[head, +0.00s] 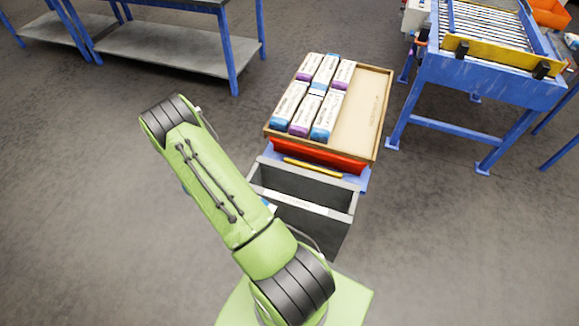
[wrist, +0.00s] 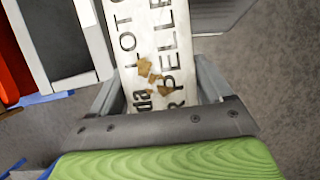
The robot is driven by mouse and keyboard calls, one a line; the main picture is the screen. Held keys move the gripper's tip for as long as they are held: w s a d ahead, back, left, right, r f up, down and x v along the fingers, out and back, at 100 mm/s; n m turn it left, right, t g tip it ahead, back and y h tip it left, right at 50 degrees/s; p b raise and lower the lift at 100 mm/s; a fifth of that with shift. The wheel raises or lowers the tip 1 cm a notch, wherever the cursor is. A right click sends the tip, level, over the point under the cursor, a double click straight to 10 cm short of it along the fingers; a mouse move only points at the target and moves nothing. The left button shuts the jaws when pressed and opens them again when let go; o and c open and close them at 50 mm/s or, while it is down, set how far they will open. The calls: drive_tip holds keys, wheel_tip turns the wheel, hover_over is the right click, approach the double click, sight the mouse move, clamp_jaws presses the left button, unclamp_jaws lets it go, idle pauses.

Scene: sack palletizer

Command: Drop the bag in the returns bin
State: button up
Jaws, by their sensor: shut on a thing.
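The bag (wrist: 160,62) is a long white sack with large dark print and brown torn-looking patches on its face. In the wrist view my gripper (wrist: 155,98) is shut on it, with a grey jaw on each side. The returns bin (head: 300,188) is a grey open-topped box with a white label on its front, in the middle of the head view. My arm covers its left front part, and also hides my gripper and the bag there. A grey and white box edge (wrist: 75,45), apparently the bin, shows left of the bag in the wrist view.
Behind the bin, a wooden-rimmed pallet (head: 360,112) holds several white bags (head: 328,115) with blue and purple ends; its right side is bare. A red panel (head: 320,156) stands between them. A blue roller conveyor (head: 490,85) is at right, a bench (head: 165,50) at upper left.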

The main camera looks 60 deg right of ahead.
drive_tip(key=s+d+r+b, duration=0.3)
drive_tip(key=s+d, duration=0.5)
drive_tip(key=d, duration=0.1)
drive_tip(key=s+d+r+b, duration=0.3)
drive_tip(key=s+d, duration=0.5)
drive_tip(key=d, duration=0.1)
wheel_tip(320, 180, down, 8)
drive_tip(key=b, duration=0.6)
drive_tip(key=shift+s+a+r+n, duration=0.15)
drive_tip(key=shift+a+r+n, duration=0.05)
drive_tip(key=shift+a+n, duration=0.1)
drive_tip(key=o, duration=1.7)
drive_tip(key=shift+c, duration=0.2)
drive_tip(key=p+v, duration=0.5)
drive_tip(key=v, duration=1)
drive_tip(key=shift+a+r, duration=0.2)
drive_tip(key=shift+r, duration=0.2)
